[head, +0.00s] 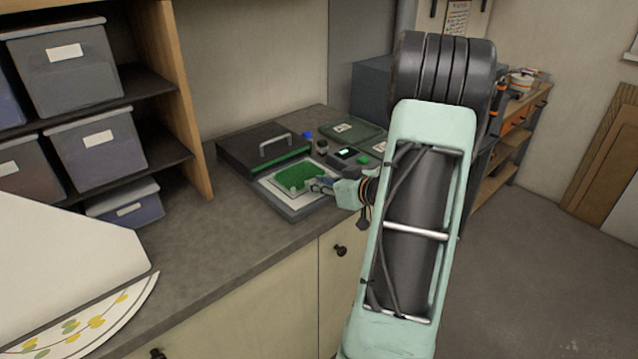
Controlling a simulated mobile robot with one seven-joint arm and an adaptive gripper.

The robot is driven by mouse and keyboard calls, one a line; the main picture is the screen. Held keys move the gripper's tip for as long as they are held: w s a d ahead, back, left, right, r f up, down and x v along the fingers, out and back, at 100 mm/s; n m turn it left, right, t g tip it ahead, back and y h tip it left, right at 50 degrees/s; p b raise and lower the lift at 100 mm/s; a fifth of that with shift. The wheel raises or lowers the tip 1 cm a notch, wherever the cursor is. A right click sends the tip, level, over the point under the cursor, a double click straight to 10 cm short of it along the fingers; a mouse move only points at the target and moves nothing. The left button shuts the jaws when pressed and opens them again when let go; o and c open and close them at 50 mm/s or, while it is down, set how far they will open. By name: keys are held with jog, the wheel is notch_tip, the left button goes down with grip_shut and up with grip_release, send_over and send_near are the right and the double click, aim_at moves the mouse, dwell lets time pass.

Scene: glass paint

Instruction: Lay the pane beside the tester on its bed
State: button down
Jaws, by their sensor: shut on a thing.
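The tester (240,158) is a dark flat unit on the counter, with a handled cover at its back left and a pale bed (285,197) at its front. A green pane (298,177) is over the bed, within its pale border. I cannot tell whether it rests on the bed or is held just above it. My gripper (318,185) reaches in from the right and is shut on the pane's near right edge. The fingertips are small in this view and partly hide that edge.
A small display box (345,153) and a green tray (352,130) stand behind and right of the tester. Shelves with grey bins (95,147) rise at the left. The counter (215,240) in front of the tester is clear.

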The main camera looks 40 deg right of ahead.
jog(key=shift+f, duration=0.15)
dwell(0.5)
jog(key=c, duration=1.7)
grip_release()
jog(key=v, duration=1.2)
